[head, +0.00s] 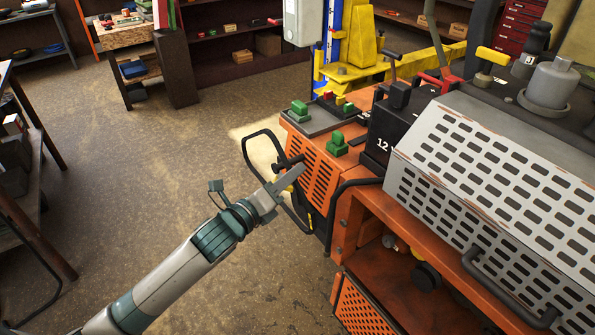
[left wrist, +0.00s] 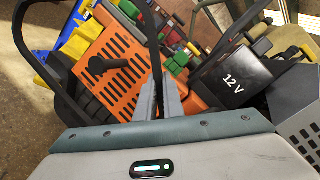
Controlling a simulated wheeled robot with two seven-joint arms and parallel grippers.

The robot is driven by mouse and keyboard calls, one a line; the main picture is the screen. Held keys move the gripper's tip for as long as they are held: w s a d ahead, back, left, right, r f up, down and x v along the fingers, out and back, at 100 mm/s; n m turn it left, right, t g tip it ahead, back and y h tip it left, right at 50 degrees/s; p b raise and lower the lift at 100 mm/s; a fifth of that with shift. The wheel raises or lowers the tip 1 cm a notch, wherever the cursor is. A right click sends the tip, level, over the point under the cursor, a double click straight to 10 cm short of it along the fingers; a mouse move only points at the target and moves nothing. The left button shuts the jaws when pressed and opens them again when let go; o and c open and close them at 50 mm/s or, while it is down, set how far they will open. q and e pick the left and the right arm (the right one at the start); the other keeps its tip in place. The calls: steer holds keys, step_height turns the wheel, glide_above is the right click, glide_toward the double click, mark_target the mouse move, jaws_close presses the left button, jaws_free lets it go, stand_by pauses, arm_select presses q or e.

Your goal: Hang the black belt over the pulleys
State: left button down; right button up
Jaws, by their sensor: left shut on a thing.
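My left gripper (head: 297,171) reaches in from the left and is shut in front of the orange mower's slotted panel (head: 312,172). A thin black loop, the black belt (head: 246,152), hangs at the gripper and droops on both sides of it. In the left wrist view the belt (left wrist: 153,42) runs into the closed fingertips (left wrist: 165,88), and a wide bend of it shows at the left. Dark round parts (head: 428,275) sit in the open compartment at the lower right; I cannot tell whether these are the pulleys. My right gripper is not in view.
A black 12 V box (head: 392,125) and green blocks (head: 337,145) stand on the mower's top. A perforated grey cover (head: 480,180) overhangs the compartment. A yellow and blue lift (head: 355,60) stands behind.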

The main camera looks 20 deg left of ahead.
arm_select(q)
steer(key=s+a, duration=0.7)
steer(key=s, duration=0.2)
stand_by(1.6)
steer(key=shift+s, duration=0.1)
stand_by(1.3)
